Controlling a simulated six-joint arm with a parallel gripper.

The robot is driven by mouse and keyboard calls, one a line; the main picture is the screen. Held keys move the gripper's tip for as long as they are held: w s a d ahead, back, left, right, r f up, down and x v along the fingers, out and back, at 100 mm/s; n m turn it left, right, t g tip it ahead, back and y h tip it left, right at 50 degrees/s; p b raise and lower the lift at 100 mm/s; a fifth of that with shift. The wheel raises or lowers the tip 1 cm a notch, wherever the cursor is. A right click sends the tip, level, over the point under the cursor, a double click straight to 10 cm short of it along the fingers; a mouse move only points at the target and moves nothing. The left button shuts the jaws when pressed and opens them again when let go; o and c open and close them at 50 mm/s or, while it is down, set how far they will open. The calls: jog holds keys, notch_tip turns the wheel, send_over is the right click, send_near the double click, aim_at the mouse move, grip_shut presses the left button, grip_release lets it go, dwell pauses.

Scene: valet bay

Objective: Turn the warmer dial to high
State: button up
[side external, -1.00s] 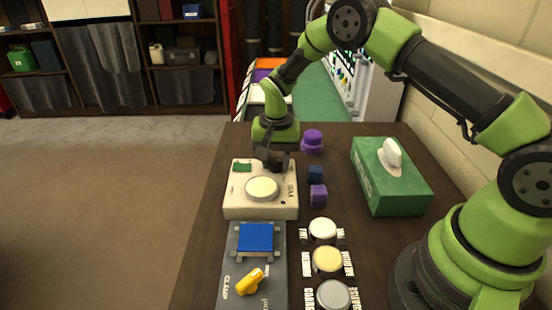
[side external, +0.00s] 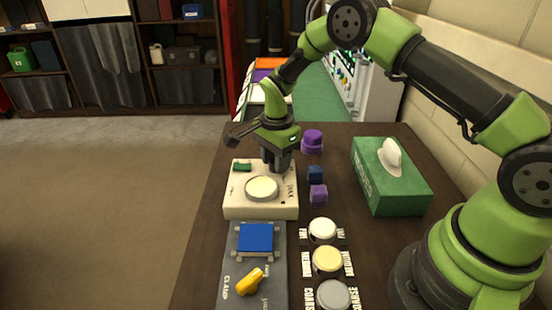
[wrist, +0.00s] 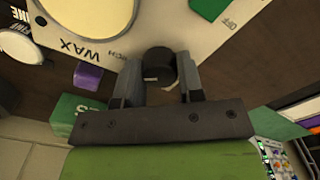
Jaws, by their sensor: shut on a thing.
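The warmer is a cream box (side external: 235,205) marked WAX, with a pale round disc (side external: 261,188) on top and a small green piece (side external: 242,166) at its back left. Its dial (wrist: 158,66) is a dark round knob with a light mark, seen in the wrist view near the warmer's edge. My gripper (wrist: 160,82) has one finger on each side of the dial and is shut on it. In the side view my gripper (side external: 278,165) points down at the warmer's back right corner and hides the dial. An OFF label shows in the wrist view.
Purple (side external: 318,195) and blue (side external: 315,174) blocks and a purple knobbed item (side external: 312,141) stand right of the warmer. A green tissue box (side external: 390,187) is farther right. A clamp panel with a yellow lever (side external: 250,281) and several round pads (side external: 327,262) lie in front.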

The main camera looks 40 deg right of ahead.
jog(key=shift+m, duration=0.3)
jog(key=o, duration=0.9)
jog(key=shift+o, duration=0.2)
notch_tip(320, 180, up, 10)
